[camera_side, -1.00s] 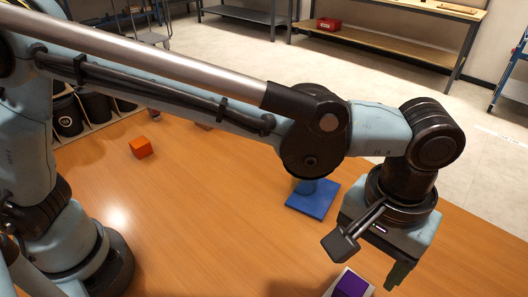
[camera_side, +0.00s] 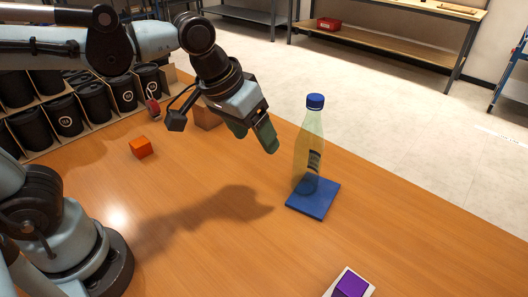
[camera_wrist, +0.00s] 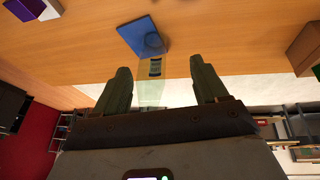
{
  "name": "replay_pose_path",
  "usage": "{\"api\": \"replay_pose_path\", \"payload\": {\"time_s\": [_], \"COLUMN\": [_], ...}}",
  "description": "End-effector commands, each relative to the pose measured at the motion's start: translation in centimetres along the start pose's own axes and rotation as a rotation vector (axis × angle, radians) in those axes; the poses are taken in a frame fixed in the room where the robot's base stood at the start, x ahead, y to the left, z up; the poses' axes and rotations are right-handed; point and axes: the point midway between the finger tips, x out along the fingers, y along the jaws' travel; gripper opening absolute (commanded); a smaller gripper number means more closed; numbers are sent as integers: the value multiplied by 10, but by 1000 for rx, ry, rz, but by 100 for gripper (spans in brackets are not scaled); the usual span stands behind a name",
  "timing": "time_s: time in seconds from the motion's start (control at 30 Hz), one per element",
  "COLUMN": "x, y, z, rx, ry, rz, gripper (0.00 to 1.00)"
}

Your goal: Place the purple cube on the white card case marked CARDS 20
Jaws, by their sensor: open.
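The purple cube (camera_side: 351,286) sits on the white card case (camera_side: 345,272) at the bottom edge of the side view, partly cut off. No marking on the case can be read. The cube also shows in the top left corner of the wrist view (camera_wrist: 22,8), next to a white strip of the case. My gripper (camera_side: 253,138) is open and empty, raised above the table, well up and left of the cube and apart from it. Both fingers show in the wrist view (camera_wrist: 160,84), with nothing clasped between them.
A clear bottle (camera_side: 308,150) with a blue cap stands on a blue square mat (camera_side: 312,205), right of my gripper. An orange cube (camera_side: 140,147) and a brown block (camera_side: 207,117) lie to the left. Black canisters (camera_side: 66,116) stand in a rack. The front middle is clear.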

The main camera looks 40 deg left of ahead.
Motion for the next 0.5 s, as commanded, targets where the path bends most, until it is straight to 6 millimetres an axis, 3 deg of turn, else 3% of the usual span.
{"api": "replay_pose_path", "payload": {"time_s": [0.03,0.2,0.33,0.5], "x": [0,2,4,6], "y": [-23,-75,-98,-107], "z": [7,29,41,46], "rx": [-7,14,28,39], "ry": [38,154,206,231], "rz": [-14,-65,-99,-118], "gripper": [72,72,72,72]}}
